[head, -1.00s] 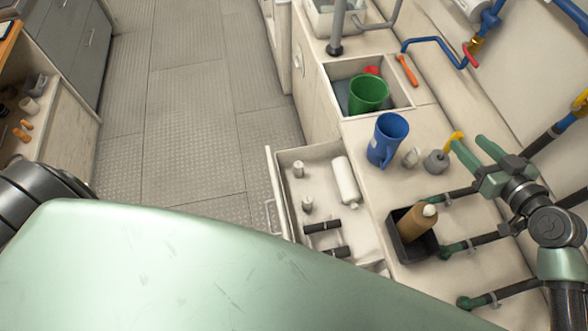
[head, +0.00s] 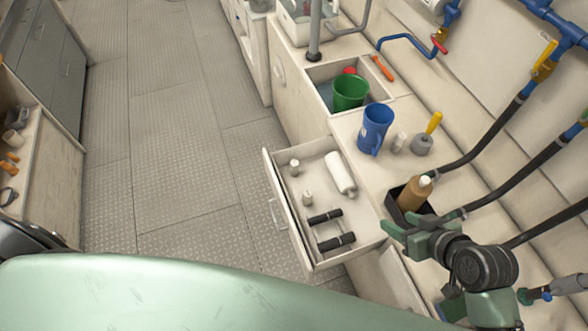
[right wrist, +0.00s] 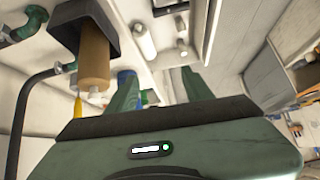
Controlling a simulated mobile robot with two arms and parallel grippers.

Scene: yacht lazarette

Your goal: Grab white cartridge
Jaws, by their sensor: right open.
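The white cartridge (head: 341,174) lies on its side in the open drawer (head: 268,184), near the drawer's right wall. It also shows in the right wrist view (right wrist: 144,41), beyond my fingers. My right gripper (head: 402,236) is open and empty. In the right wrist view my two green fingers (right wrist: 160,88) stand apart. My left gripper is not in view.
The drawer also holds two small pale fittings (head: 307,198) and two black cylinders (head: 335,241). A brown bottle (head: 412,195) stands in a black holder near my right gripper. A blue jug (head: 374,130) and a green cup (head: 350,92) are farther back. Hoses run along the right.

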